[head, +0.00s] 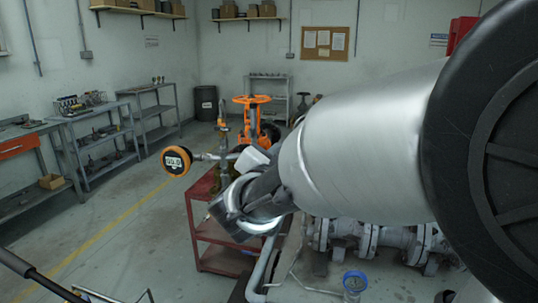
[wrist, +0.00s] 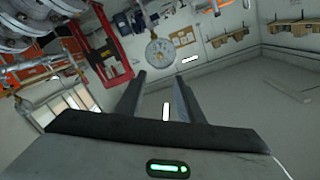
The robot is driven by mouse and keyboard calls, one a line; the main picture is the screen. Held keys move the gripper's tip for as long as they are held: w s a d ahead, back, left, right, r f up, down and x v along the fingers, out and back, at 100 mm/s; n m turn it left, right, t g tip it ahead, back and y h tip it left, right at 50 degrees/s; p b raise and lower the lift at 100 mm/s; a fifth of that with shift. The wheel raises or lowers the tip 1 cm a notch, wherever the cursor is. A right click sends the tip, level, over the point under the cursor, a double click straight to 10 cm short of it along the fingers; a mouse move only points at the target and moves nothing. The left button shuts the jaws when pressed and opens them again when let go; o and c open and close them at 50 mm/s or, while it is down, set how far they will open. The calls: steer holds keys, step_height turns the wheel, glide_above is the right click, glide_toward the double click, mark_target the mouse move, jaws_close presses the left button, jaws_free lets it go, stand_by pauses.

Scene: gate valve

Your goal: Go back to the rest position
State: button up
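My gripper (head: 232,212) is in the middle of the head view, at the end of my silver arm, in front of the red cart. Its fingers are hard to make out there. In the wrist view my gripper (wrist: 159,80) shows two dark fingers standing apart, with nothing between them. The gate valve with an orange handwheel (head: 252,99) stands behind my arm, its lower part partly hidden. A round orange digital gauge (head: 176,161) is left of my gripper, apart from it. A round pale dial (wrist: 160,51) shows beyond the fingertips in the wrist view.
The red cart (head: 215,232) stands under my gripper. Grey flanged pipes (head: 370,236) run along the lower right, near a blue-topped jar (head: 354,281). Grey shelves (head: 101,137) line the left wall. Open floor with a yellow line (head: 110,232) lies left of the cart.

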steer(key=s+a+r+n+g+y+p, duration=0.3)
steer(key=s+r+n+y+p, duration=0.4)
steer(key=y, duration=0.3)
steer(key=s+d+f+n+g+h+p, duration=0.1)
steer(key=s+d+f+g, duration=0.1)
steer(key=s, duration=0.5)
steer(key=s+d+f+n+g+h+p, duration=0.1)
steer(key=s+d+f+g, duration=0.2)
steer(key=s, duration=0.4)
steer(key=s+d+f+n+g+h+p, duration=0.1)
steer(key=s+d+f+g, duration=0.1)
steer(key=s+d, duration=0.3)
steer(key=shift+s+f+n+g, duration=0.25)
steer(key=shift+s+n+g, duration=0.05)
steer(key=shift+s, duration=0.65)
steer(key=shift+d, duration=0.15)
